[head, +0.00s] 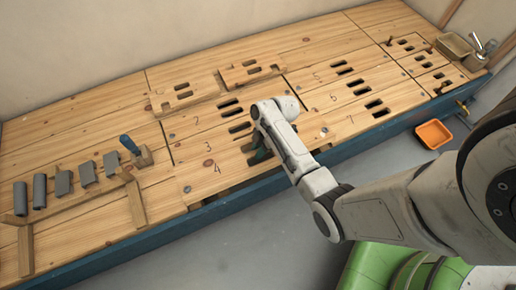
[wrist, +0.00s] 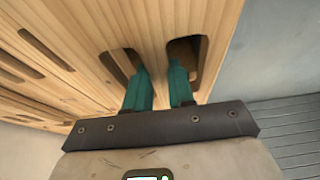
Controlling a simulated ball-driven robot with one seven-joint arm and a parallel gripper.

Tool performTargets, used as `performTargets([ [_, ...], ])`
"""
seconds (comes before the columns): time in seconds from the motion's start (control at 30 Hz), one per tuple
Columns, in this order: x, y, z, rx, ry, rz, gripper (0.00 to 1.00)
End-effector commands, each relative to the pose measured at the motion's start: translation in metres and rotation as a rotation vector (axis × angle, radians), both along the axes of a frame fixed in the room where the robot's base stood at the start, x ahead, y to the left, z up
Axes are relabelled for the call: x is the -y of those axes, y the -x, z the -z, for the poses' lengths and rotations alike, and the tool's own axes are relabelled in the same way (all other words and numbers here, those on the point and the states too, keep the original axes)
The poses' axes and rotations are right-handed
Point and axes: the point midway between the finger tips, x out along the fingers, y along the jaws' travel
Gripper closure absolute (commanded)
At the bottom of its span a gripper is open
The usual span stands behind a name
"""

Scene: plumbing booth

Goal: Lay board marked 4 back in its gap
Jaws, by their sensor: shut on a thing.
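The board marked 4 (head: 205,178) lies along the front edge of the wooden bench top, with its number near its left end. A dark strip shows below its front edge, so I cannot tell whether it sits flush. My gripper (head: 259,155) is at the right part of this board, and my arm hides some of it. In the wrist view my gripper (wrist: 161,88) has its green fingers at two slots of the slotted board (wrist: 163,35). They are shut on the wood bar between the slots. The fingertips are partly hidden in the slots.
Two loose notched boards, one left (head: 185,93) and one right (head: 250,70), lie on the bench behind. Grey blocks (head: 62,182) and a blue-handled tool (head: 130,145) are at left. An orange tray (head: 433,134) is at right.

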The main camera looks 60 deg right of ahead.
Motion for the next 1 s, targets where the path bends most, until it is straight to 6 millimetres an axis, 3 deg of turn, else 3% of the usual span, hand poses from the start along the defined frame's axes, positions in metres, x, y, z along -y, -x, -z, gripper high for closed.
performTargets([
  [0.63, 0.0, -0.001, 0.045, 0.002, 0.002, 0.001, 1.0],
  [1.0, 0.0, -0.001, 0.04, 0.003, 0.002, 0.0, 1.0],
])
